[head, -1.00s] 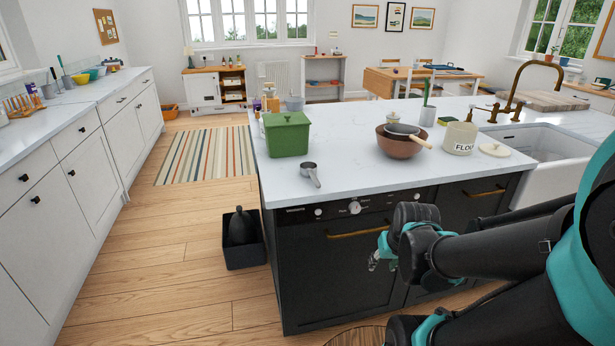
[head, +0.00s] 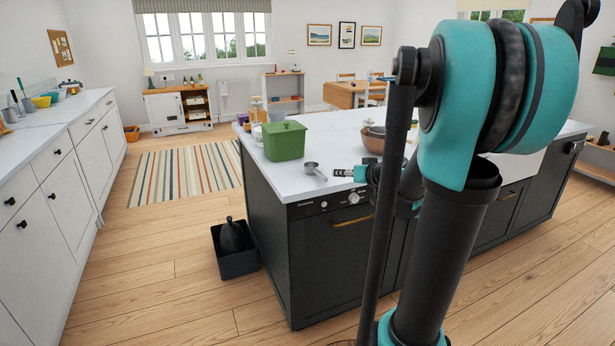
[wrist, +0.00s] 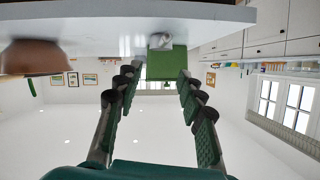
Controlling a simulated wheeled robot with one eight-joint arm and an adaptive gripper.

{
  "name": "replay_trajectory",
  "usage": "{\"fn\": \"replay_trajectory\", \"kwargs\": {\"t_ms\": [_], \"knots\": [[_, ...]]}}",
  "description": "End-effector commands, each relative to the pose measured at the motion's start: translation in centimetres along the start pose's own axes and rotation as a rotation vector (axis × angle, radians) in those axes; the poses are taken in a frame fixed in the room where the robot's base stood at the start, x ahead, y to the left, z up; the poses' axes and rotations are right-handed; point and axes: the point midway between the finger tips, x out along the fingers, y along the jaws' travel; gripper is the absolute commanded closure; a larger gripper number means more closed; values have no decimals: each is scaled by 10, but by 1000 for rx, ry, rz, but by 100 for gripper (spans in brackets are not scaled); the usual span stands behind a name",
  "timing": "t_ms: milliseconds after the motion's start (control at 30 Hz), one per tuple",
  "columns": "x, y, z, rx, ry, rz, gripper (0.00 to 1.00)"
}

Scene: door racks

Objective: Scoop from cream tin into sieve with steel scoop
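The steel scoop (head: 313,168) lies on the island's white top near its front left edge. In the wrist view, which is upside down, the scoop (wrist: 160,41) lies beyond my fingers. My gripper (head: 342,172) is just right of the scoop at the island's front edge, apart from it. In the wrist view my gripper (wrist: 155,82) has its fingers spread with nothing between them. The sieve (head: 376,131) rests on a brown bowl (head: 370,146), partly hidden by my arm. The cream tin is hidden behind my arm in the head view.
A green lidded box (head: 284,142) stands behind the scoop; it also shows in the wrist view (wrist: 180,62). The brown bowl is at the left of the wrist view (wrist: 35,58). A dark bin (head: 236,262) stands on the floor left of the island (head: 262,195).

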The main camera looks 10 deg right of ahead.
Motion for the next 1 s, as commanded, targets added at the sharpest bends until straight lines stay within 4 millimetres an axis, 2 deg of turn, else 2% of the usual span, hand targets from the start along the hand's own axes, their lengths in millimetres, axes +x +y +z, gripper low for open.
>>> {"fn": "replay_trajectory", "kwargs": {"t_ms": [700,1000], "knots": [[105,-2,1,0,-2,-2,61],[123,-3,3,0,-2,-2,61]]}}
